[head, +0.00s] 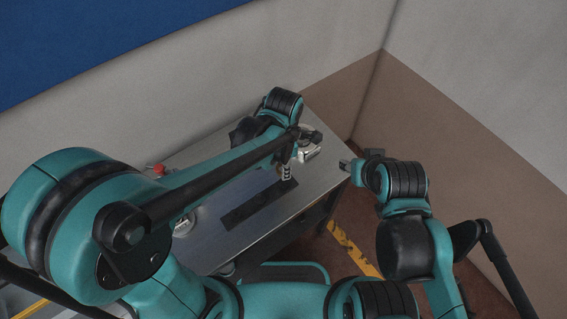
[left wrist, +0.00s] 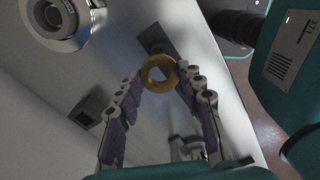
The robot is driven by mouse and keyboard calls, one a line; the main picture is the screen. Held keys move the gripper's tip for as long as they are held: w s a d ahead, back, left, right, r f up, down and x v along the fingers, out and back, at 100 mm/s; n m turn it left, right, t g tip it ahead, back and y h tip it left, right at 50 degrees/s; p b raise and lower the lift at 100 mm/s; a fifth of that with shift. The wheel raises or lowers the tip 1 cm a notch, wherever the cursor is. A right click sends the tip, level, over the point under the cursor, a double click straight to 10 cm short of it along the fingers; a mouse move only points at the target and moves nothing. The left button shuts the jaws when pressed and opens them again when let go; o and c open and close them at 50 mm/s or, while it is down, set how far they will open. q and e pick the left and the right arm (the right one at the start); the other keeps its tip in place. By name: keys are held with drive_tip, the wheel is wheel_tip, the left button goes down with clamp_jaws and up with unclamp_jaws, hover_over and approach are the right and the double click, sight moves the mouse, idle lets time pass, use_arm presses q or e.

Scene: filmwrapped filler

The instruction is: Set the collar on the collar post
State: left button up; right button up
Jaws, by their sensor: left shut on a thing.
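The collar, a brass-coloured ring (left wrist: 159,72), sits between the fingertips of my left gripper (left wrist: 158,84) in the left wrist view. The gripper is shut on it and holds it with its hole facing the camera. In the head view my left gripper (head: 286,172) is over the far right part of the table, near the end of a dark strip. The collar is too small to make out there. I cannot pick out the collar post for certain. My right gripper (head: 358,162) is just off the table's right edge; its jaw opening is unclear.
The metal table (head: 235,240) carries a dark strip (head: 260,204), a red knob (head: 158,170) and a silver part (head: 308,152). The left wrist view shows a dark square block (left wrist: 88,110) and a large round grey fitting (left wrist: 66,18). Walls stand behind the table.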

use_arm(q)
drive_tip(key=shift+f+b, duration=2.1)
drive_tip(key=shift+f, duration=0.55)
drive_tip(key=shift+f+b, duration=1.15)
drive_tip(key=shift+f, duration=0.15)
drive_tip(key=o, duration=1.3)
wheel_tip(320, 180, up, 12)
